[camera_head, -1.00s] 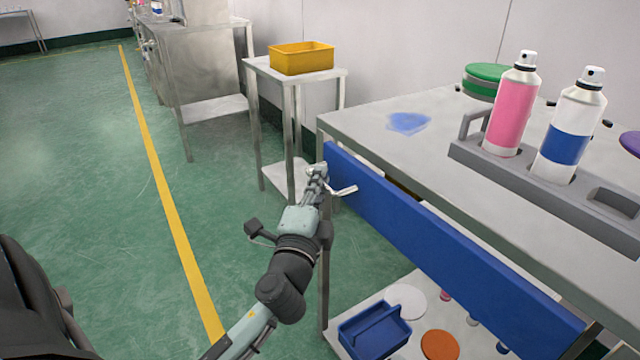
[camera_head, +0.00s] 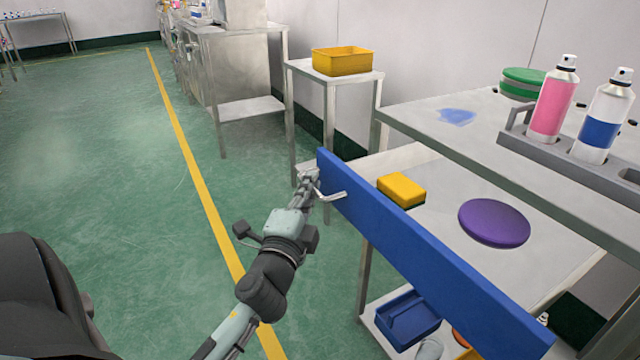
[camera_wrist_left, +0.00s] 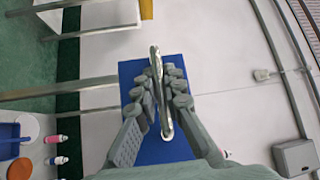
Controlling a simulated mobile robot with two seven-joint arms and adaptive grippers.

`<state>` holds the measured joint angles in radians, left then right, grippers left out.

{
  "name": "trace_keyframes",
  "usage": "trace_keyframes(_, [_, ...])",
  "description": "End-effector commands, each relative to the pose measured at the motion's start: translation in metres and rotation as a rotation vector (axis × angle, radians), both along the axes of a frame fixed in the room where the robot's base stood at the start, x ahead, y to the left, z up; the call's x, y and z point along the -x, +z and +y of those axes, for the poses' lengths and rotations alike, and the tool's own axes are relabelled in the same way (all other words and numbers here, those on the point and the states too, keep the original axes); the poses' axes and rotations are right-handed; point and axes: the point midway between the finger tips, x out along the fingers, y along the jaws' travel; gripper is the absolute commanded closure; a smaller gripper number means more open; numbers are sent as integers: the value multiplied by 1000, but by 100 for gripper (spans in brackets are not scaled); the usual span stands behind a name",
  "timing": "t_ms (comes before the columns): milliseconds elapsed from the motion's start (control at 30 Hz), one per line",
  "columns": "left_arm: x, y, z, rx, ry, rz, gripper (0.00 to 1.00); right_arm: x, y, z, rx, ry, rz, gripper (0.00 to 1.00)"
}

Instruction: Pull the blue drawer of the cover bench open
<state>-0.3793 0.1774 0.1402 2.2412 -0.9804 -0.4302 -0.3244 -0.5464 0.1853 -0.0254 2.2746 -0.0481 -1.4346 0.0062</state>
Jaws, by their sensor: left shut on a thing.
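The blue drawer (camera_head: 430,262) of the cover bench (camera_head: 455,138) stands pulled out from under the metal top. Its inside shows, with a yellow sponge (camera_head: 401,189) and a purple disc (camera_head: 494,222) lying in it. My left gripper (camera_head: 308,186) is at the far left end of the drawer front, shut on the metal handle (camera_head: 331,195). In the left wrist view the handle (camera_wrist_left: 158,90) runs between the two fingers, with the blue front (camera_wrist_left: 180,148) behind it. My right gripper is not in view.
A blue bin (camera_head: 407,318) is on the lower shelf. A small table holds a yellow bin (camera_head: 342,61). Green floor at left is clear.

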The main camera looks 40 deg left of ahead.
Motion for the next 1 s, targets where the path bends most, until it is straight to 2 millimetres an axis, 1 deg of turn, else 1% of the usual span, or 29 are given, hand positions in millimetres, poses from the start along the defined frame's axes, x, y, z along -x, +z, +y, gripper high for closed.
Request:
trace_keyframes(200, [7,0,2,1,-2,0,100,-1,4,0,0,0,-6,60])
trace_keyframes(600, [8,0,3,1,-2,0,100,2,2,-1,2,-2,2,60])
trace_keyframes(633, [8,0,3,1,-2,0,90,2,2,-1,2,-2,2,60])
trace_keyframes(800, [8,0,3,0,-1,0,69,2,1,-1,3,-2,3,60])
trace_keyframes(1000, [8,0,3,0,-1,0,69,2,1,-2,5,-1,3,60])
